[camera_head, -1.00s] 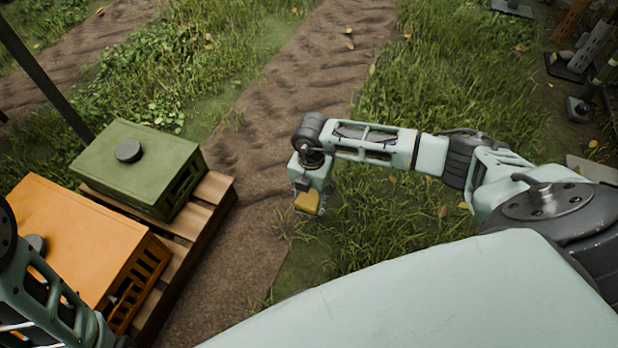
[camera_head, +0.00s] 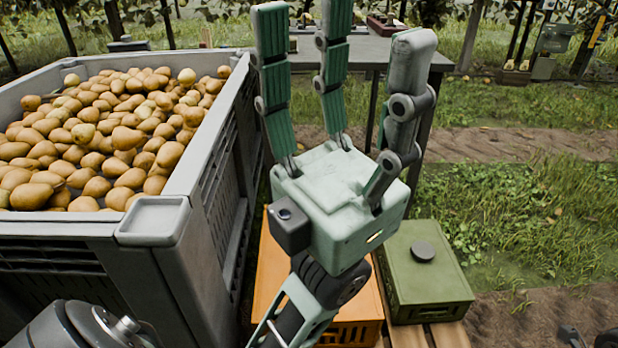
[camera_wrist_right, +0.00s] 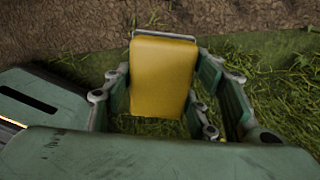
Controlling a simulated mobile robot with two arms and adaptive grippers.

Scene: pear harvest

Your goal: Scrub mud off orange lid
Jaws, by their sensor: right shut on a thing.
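The orange crate's lid (camera_head: 271,262) is low in the middle of the head view, mostly hidden behind my left gripper and arm. I cannot make out mud on the visible part. My left gripper (camera_head: 340,32) is raised in front of it with three green-padded fingers pointing up and spread apart, empty. In the right wrist view my right gripper (camera_wrist_right: 163,95) is shut on a yellow sponge-like block (camera_wrist_right: 163,72), held above grass.
A green crate (camera_head: 428,268) with a dark round knob stands right of the orange one on a wooden pallet (camera_head: 447,335). A large grey bin (camera_head: 155,219) full of pears stands at left. A grey table (camera_head: 372,52) is behind. Grass and a dirt track lie open at right.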

